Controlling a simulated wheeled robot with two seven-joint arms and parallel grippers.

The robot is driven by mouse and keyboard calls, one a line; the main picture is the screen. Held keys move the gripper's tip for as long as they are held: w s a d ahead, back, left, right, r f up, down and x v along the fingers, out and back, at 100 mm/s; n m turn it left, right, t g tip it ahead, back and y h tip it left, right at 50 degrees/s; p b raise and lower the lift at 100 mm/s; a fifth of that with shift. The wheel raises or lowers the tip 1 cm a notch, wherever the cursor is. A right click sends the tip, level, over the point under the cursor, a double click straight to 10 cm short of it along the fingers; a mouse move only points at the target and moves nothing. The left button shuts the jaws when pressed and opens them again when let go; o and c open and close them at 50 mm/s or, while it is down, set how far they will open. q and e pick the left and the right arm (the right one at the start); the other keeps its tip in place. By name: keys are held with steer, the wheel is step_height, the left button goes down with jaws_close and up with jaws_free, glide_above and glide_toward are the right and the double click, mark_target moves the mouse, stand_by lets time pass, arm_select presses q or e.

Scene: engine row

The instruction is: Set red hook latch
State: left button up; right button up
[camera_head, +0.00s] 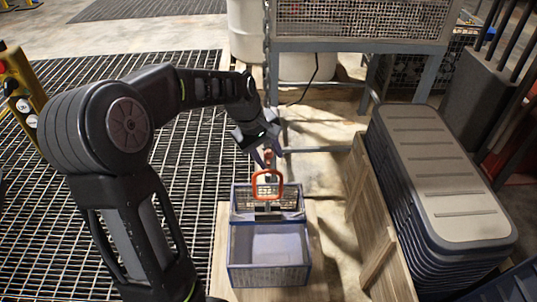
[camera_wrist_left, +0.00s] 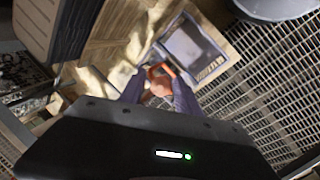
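The red-orange hook (camera_head: 268,157) hangs at the lower end of a chain (camera_head: 267,65), just above a blue-rimmed crate (camera_head: 232,244). An orange loop handle (camera_head: 267,184) stands upright over the crate's back part, close under the hook. My left gripper (camera_head: 266,152) is at the hook, with its fingers spread on either side of it. In the left wrist view the fingers (camera_wrist_left: 160,92) are apart, with the orange hook (camera_wrist_left: 158,82) between them. I cannot tell whether they touch it. The latch is too small to make out. My right gripper is out of view.
The crate rests on a wooden board (camera_head: 222,290). A stack of dark lidded bins (camera_head: 440,180) stands at right beside a wooden panel (camera_head: 375,215). A metal-framed mesh cage (camera_head: 360,20) is behind. Floor grating (camera_head: 60,215) lies at left.

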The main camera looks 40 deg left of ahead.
arm_select(q)
jaws_close()
stand_by(1.2)
